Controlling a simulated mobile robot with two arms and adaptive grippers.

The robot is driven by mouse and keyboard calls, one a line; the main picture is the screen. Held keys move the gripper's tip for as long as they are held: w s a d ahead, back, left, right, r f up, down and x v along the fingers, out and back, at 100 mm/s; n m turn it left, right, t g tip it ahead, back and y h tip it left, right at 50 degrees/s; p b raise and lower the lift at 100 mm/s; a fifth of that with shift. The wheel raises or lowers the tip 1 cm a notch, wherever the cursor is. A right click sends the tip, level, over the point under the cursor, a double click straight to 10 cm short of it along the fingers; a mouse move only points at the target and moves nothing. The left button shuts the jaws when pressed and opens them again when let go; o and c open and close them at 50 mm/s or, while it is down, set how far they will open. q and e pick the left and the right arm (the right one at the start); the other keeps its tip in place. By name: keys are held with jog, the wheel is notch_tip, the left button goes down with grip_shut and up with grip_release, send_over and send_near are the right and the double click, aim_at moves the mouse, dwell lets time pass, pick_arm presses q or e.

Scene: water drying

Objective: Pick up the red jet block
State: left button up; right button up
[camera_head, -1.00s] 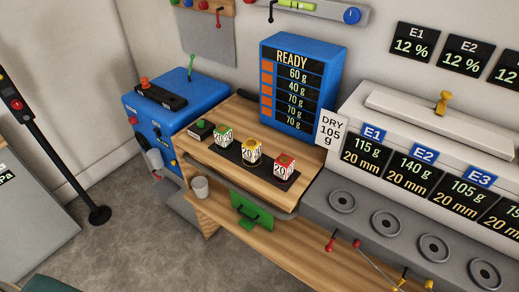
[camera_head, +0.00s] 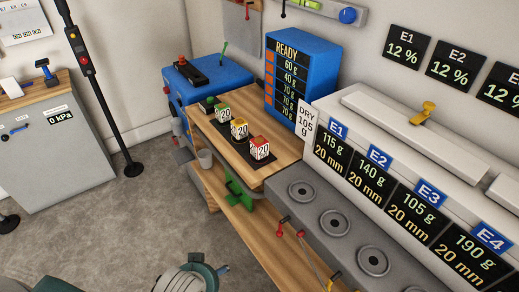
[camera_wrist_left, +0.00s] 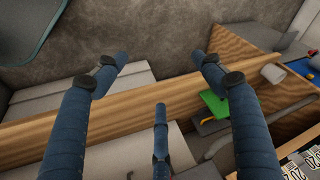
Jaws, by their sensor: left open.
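White number-marked blocks (camera_wrist_left: 304,165) show at that view's lower right corner, cut off, away from the fingers; which is red I cannot tell. My right gripper is out of view.
The wooden table (camera_head: 281,153) adjoins a grey bench with round plates (camera_head: 333,222). A blue READY display (camera_head: 300,80) stands behind the blocks. A white cup (camera_head: 205,158) and a green bracket (camera_head: 241,192) sit at the lower shelf. Floor (camera_head: 95,215) is open at left.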

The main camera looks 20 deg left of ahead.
pick_arm(q)
jog(key=w+a+r+t+y, duration=0.3)
jog(key=w+a+r, duration=0.3)
jog(key=w, duration=0.1)
jog(key=m+t+h, duration=0.3)
jog(key=m+t, duration=0.7)
jog(key=m, duration=0.5)
send_near(257, 155)
jog(key=w, duration=0.3)
jog(key=w+p, duration=0.1)
jog(key=w, duration=0.2)
jog(key=shift+a+f, duration=0.15)
jog(key=shift+f, duration=0.05)
jog(key=w, duration=0.5)
jog(key=shift+w+a, duration=0.25)
jog(key=shift+w, duration=0.1)
jog(key=shift+s+r, duration=0.1)
jog(key=c, duration=1)
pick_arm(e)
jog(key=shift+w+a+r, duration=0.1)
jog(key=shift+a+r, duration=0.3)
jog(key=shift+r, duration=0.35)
pick_arm(q)
jog(key=shift+p, duration=0.35)
jog(key=shift+c, duration=0.2)
